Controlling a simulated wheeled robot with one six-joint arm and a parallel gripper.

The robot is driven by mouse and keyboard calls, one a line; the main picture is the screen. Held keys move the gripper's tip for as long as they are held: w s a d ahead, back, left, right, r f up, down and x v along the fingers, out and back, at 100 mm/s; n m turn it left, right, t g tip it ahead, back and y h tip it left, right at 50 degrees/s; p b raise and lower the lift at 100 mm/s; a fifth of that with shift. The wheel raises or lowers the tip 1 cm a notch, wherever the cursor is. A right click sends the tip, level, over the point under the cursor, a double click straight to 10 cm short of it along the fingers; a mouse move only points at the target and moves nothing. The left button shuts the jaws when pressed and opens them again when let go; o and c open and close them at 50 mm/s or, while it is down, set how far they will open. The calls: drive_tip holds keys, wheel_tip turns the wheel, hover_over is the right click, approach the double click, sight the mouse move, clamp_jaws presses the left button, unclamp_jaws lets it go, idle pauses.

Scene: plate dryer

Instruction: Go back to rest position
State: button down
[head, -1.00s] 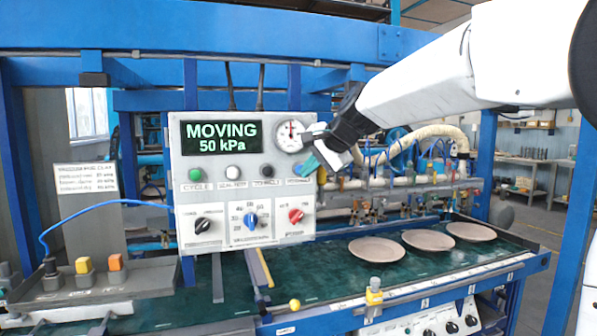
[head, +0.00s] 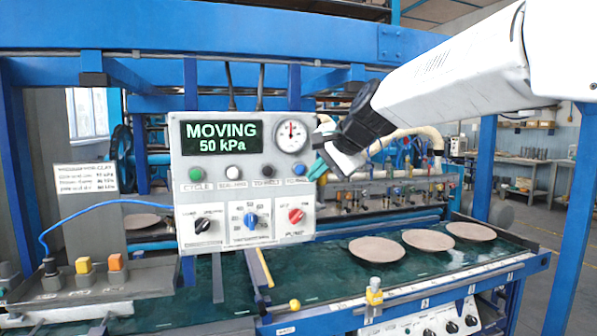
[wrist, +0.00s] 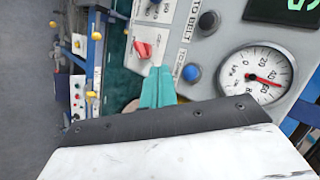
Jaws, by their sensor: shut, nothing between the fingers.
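My gripper (head: 320,166) is at the right edge of the grey control panel (head: 222,152), with its teal fingers shut and empty. In the wrist view the teal fingertips (wrist: 157,86) are together, beside the blue button (wrist: 191,72) and the red knob (wrist: 142,49). In the head view the blue button (head: 299,169) is clear of the fingers. The panel display (head: 221,138) reads "MOVING 50 kPa". The pressure gauge (head: 291,135) is just left of my wrist. I cannot tell the exact gap between the fingertips and the panel.
Three clay plates (head: 376,249) lie on the green belt (head: 330,277) at the right. Another plate (head: 148,221) shows behind the panel at left. Blue frame beams (head: 190,40) run overhead. Hoses and pipes (head: 395,180) sit behind my gripper. A box with yellow and orange buttons (head: 100,275) stands at lower left.

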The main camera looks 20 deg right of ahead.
idle(0.3)
drive_tip(key=s+f+n+g+h, duration=0.1)
drive_tip(key=s+f+n+g, duration=0.1)
drive_tip(key=s+f, duration=0.5)
drive_tip(key=s+d+f+n+g+h, duration=0.1)
drive_tip(key=s+f+n+g, duration=0.2)
drive_tip(key=s, duration=1.4)
drive_tip(key=s+d+f+n+g+h, duration=0.1)
drive_tip(key=s+f+n+g, duration=0.1)
drive_tip(key=s+f+n, duration=0.4)
drive_tip(key=s+f, duration=0.4)
drive_tip(key=s, duration=0.2)
drive_tip(key=shift+f+g+h, duration=0.3)
drive_tip(key=shift+g+h, duration=0.1)
drive_tip(key=shift+a, duration=0.1)
